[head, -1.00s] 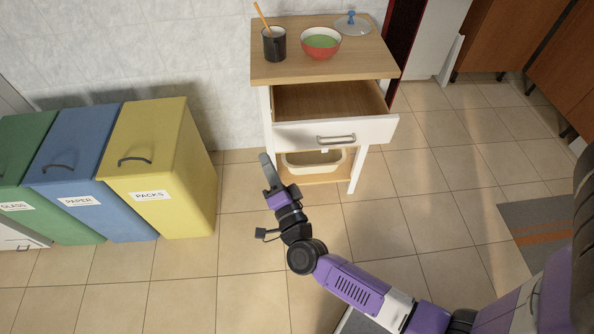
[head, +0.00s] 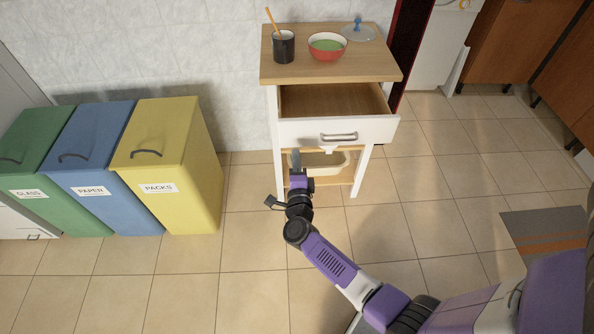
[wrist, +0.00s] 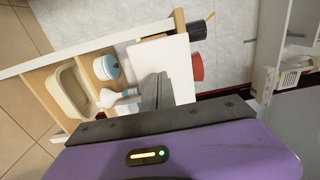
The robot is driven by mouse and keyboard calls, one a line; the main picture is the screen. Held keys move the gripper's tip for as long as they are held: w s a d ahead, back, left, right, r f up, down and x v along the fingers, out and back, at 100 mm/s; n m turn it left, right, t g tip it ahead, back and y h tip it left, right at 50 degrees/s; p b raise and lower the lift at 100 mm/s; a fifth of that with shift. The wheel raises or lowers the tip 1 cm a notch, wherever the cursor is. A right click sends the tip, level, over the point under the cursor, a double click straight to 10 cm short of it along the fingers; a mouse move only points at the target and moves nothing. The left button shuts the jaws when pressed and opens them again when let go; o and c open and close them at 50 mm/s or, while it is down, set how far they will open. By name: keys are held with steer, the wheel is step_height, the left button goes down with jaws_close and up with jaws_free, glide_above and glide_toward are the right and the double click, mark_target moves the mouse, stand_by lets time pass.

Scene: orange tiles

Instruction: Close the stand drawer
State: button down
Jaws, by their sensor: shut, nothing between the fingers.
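The wooden-topped white stand (head: 345,75) is against the tiled wall. Its drawer (head: 300,132) is pulled out, showing a bare wooden inside, with a metal handle (head: 339,136) on the white front. My gripper (head: 296,160) is shut and empty. In the head view it appears just below the left part of the drawer front; I cannot tell if it touches. In the wrist view, the grey fingers (wrist: 160,92) overlap the lower edge of a white panel (wrist: 158,58), which looks like the drawer front.
A dark mug (head: 283,47) with an orange stick, a red bowl (head: 327,51) and a glass lid (head: 358,33) stand on top. A cream basket (head: 325,168) is on the lower shelf. Yellow (head: 190,150), blue and green bins stand left. Floor in front is free.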

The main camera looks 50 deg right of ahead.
mark_target(294, 136)
steer(key=shift+b+x, duration=0.45)
steer(key=shift+x, duration=2.55)
steer(key=b+x, duration=0.6)
steer(key=x, duration=0.3)
steer(key=b+x, duration=0.7)
steer(key=x, duration=0.3)
steer(key=shift+w+f, duration=0.1)
steer(key=shift+f, duration=0.15)
steer(key=shift+w+d+r+b, duration=0.15)
steer(key=shift+w+d+b, duration=0.3)
steer(key=shift+b, duration=0.2)
steer(key=shift+r, duration=0.3)
steer(key=shift+d, duration=0.1)
